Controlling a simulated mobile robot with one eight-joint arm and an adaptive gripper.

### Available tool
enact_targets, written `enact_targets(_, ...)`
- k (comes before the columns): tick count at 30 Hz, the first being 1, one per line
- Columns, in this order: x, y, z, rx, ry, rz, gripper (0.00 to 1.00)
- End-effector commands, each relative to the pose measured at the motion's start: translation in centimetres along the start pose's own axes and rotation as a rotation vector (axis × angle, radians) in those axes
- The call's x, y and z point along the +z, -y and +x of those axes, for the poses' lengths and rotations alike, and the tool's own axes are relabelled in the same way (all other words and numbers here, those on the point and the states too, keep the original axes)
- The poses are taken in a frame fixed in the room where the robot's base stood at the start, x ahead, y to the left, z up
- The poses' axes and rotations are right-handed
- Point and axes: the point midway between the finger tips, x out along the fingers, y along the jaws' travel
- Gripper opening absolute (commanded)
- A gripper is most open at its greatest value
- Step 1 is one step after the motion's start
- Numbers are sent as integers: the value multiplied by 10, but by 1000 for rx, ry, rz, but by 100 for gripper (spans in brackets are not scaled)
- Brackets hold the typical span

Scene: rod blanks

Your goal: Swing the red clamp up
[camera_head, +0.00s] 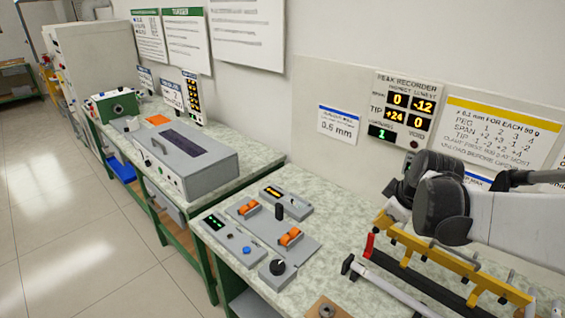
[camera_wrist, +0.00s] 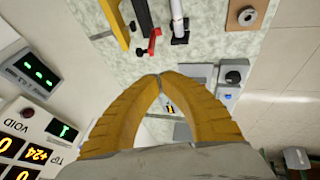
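The red clamp (camera_head: 370,245) is a small red lever at the near left end of a dark rail on the bench, beside the yellow bar. In the head view it stands roughly upright with a slight tilt. In the wrist view the red clamp (camera_wrist: 154,41) shows beyond my fingertips, with a small black knob beside it. My gripper (camera_wrist: 160,77) has two yellow fingers whose tips meet, with nothing seen between them. A gap shows in the picture between the tips and the clamp. I cannot make out the fingers in the head view.
The yellow bar (camera_head: 430,250) with pegs runs behind the rail, under my arm. A pale rod (camera_head: 395,290) lies in front. A control panel with orange switches (camera_head: 290,237) is left. The recorder display (camera_head: 405,108) hangs on the wall. Bare bench top lies between panel and rail.

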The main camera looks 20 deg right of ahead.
Motion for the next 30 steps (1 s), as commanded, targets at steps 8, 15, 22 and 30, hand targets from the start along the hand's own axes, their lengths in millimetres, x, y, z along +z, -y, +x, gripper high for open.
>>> enact_targets(8, 4, -2, 33, -2, 1, -14, 0)
enact_targets(15, 4, -2, 86, -2, 1, -14, 0)
enact_targets(22, 7, -14, 121, -1, 2, -12, 0)
enact_targets(30, 9, -27, 133, -1, 1, -12, 0)
